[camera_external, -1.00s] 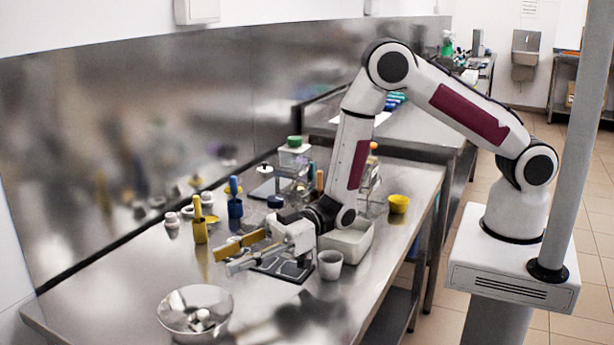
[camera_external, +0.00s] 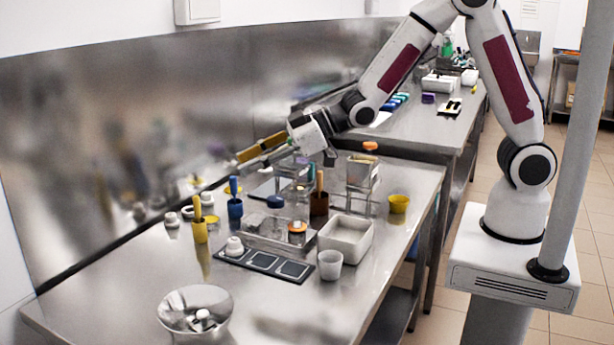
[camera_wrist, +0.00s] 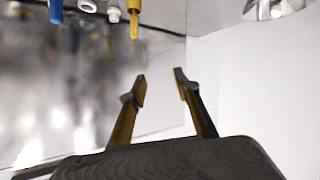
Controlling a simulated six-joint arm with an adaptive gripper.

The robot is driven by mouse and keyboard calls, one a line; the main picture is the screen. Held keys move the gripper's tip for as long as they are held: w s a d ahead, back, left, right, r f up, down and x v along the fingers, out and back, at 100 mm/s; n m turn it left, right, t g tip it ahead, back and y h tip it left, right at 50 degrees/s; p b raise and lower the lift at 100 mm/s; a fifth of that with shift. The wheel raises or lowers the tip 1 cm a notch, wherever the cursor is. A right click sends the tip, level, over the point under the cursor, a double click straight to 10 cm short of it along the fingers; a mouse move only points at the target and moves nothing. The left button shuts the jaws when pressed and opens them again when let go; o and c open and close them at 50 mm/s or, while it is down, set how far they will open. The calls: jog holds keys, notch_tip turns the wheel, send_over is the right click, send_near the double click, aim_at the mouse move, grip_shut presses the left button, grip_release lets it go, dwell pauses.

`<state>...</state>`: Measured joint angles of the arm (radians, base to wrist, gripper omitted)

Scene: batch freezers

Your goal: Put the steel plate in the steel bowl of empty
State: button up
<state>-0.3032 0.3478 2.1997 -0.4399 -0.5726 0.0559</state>
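The steel bowl (camera_external: 195,312) stands at the front left of the steel table, and part of it shows at the top right of the wrist view (camera_wrist: 272,10). A small white thing shows inside it. A flat grey plate-like piece (camera_external: 268,189) lies towards the back of the table; I cannot tell surely whether it is the steel plate. My gripper (camera_external: 262,148) is raised above the back of the table, behind and well away from the bowl. In the wrist view its two fingers (camera_wrist: 160,85) are apart with nothing between them.
A dark panel (camera_external: 262,261) with a white item on it, a white cup (camera_external: 330,264) and a white bin (camera_external: 346,238) occupy the middle. Blue (camera_external: 235,207) and yellow (camera_external: 200,231) holders stand left. A yellow cup (camera_external: 399,203) is right. The front left tabletop is mostly clear.

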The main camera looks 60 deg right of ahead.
jog(key=s+d+r+m+g+h, duration=0.1)
jog(key=s+d+r+m+h, duration=0.25)
jog(key=s+d, duration=0.45)
jog(key=s+d+r+m+h, duration=0.25)
jog(key=s+d+r, duration=0.2)
jog(key=d, duration=0.65)
jog(key=s+d+m+g, duration=0.1)
jog(key=s+d+g, duration=0.1)
jog(key=s, duration=0.9)
jog(key=s+d+f+m+g, duration=0.1)
jog(key=s+d+g, duration=0.1)
jog(key=s, duration=1)
jog(key=shift+d+m+h, duration=0.4)
jog(key=shift+d, duration=0.35)
